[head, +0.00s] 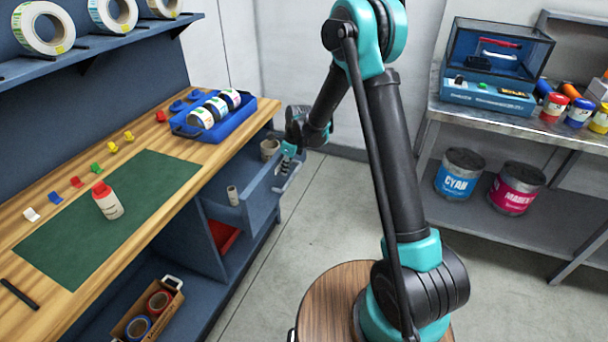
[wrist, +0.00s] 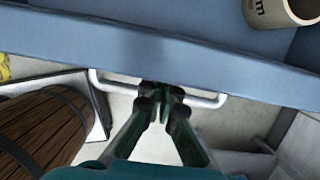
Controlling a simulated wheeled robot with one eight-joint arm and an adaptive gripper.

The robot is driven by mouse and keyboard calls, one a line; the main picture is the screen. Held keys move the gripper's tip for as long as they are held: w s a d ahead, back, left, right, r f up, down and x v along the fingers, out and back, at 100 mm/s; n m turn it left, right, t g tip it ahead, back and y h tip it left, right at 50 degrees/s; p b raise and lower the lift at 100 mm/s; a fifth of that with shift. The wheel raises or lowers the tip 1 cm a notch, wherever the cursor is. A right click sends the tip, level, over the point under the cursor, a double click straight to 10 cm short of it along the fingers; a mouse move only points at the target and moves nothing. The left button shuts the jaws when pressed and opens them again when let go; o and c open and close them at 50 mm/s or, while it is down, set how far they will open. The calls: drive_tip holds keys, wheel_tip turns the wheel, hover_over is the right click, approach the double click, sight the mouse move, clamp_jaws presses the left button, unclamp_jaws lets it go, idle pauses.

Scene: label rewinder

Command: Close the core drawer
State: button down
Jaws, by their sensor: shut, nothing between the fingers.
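The grey-blue core drawer (head: 258,200) stands pulled out from under the workbench. Cardboard cores (head: 232,195) stand inside it, and one core also shows in the wrist view (wrist: 275,12). The drawer's pale bar handle (wrist: 211,101) is on its outer front face. My gripper (head: 287,163) is at the drawer front, by the handle. In the wrist view my gripper (wrist: 162,97) is shut with its fingertips together and nothing between them. The fingers cover the middle of the handle, just outside the drawer's front wall (wrist: 150,50). I cannot tell whether they touch it.
The wooden workbench (head: 60,205) holds a green mat, a bottle and a blue tray (head: 242,118) of label rolls. An open shelf below has a box of tape rolls (head: 148,310). A metal rack (head: 440,110) with paint cans stands right. Floor (head: 300,220) beside the drawer is clear.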

drive_tip(key=w+a, duration=0.4)
drive_tip(key=a, duration=0.8)
drive_tip(key=shift+w+a, duration=0.35)
drive_tip(key=shift+a, duration=0.05)
drive_tip(key=shift+d, duration=0.15)
